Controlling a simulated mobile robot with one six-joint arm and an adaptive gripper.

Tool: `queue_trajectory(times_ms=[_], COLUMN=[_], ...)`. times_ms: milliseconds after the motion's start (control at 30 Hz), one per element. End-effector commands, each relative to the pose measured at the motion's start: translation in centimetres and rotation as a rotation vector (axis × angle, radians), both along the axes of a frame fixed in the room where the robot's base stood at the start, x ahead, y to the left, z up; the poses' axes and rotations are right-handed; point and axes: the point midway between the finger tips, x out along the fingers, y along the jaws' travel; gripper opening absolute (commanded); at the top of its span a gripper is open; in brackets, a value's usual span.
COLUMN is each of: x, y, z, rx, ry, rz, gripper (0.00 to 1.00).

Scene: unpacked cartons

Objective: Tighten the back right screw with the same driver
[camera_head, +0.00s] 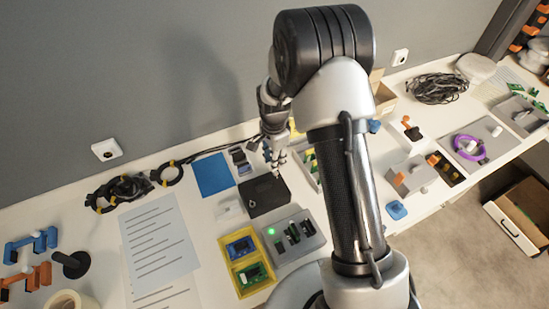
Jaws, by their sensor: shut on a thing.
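My gripper (276,160) is near the middle of the bench, low over the back right part of a black box (262,200). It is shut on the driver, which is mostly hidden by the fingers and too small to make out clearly. The driver's lower end seems to point down at the box's back right corner; I cannot tell whether it touches a screw. The box lies flat on the white bench. Its individual screws are too small to tell apart.
A grey fixture (314,241) with a green light and a yellow tray (232,257) with blue and green parts stand in front of the box. A blue sheet (213,174) lies to the left. My arm hides part of the bench on the right.

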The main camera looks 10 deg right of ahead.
Motion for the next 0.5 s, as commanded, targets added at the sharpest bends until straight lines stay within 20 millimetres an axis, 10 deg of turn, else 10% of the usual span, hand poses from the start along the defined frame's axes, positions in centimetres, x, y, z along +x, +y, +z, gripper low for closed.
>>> queue_trajectory(times_ms=[500], x=[-0.04], y=[-0.02], z=[0.01], rx=[0.0], ry=[0.0], rz=[0.148], gripper=[0.0])
